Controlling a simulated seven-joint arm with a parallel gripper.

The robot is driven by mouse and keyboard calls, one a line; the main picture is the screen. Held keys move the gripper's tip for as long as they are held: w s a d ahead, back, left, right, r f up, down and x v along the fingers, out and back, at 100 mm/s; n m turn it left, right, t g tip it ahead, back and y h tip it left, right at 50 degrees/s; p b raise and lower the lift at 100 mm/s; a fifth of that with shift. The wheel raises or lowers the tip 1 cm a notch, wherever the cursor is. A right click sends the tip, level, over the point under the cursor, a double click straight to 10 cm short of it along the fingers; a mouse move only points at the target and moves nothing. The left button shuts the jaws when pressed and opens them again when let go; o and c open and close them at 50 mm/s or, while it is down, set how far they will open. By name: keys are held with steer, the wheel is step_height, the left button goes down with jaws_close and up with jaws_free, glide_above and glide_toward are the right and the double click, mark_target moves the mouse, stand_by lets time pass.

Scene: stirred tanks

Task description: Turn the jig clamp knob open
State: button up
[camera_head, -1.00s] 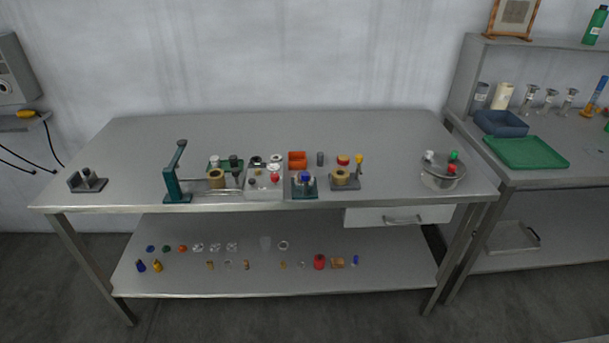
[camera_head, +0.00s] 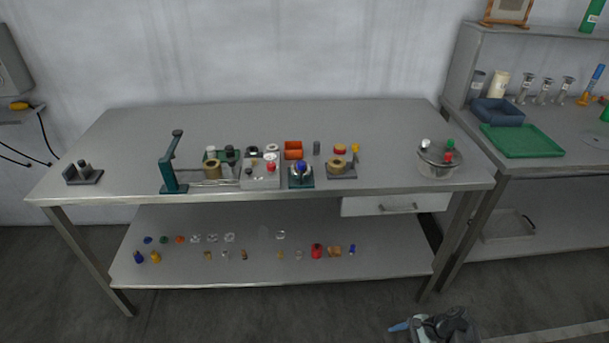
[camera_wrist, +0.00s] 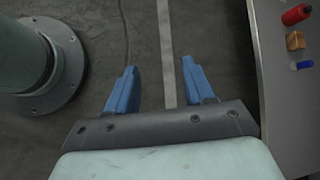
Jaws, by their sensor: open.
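Two fixtures on the bench could bear the jig clamp knob, and I cannot tell which does. One is a small teal-based fixture with a blue knob (camera_head: 300,168). In the head view one blue fingertip (camera_head: 399,327) shows at the bottom edge, low in front of the bench and far from both fixtures.
A teal press (camera_head: 169,165) and a grey block (camera_head: 260,178) stand left of the fixtures. A lidded steel vessel (camera_head: 438,160) stands at the right end. The lower shelf (camera_head: 200,274) holds several small parts. The drawer (camera_head: 397,205) appears shut. The bench's back strip is clear.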

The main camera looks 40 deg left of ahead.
steer(key=w+a+r+m+y, duration=0.1)
steer(key=w+a+r, duration=0.2)
steer(key=a+r, duration=0.25)
steer(key=w+a+r+m+y, duration=0.1)
steer(key=w+a+r+y, duration=0.1)
steer(key=w+a+r, duration=0.3)
steer(key=m+g+y, duration=0.3)
steer(key=g+y, duration=0.1)
steer(key=y, duration=0.2)
glide_toward(301, 171)
steer(key=x, duration=0.4)
steer(key=r+x, duration=0.1)
steer(key=x, duration=0.3)
steer(key=r+x, duration=0.1)
steer(key=x, duration=0.3)
steer(key=shift+w+a, duration=0.15)
steer(key=shift+w, duration=0.05)
steer(key=c, duration=1)
steer(key=shift+o, duration=0.2)
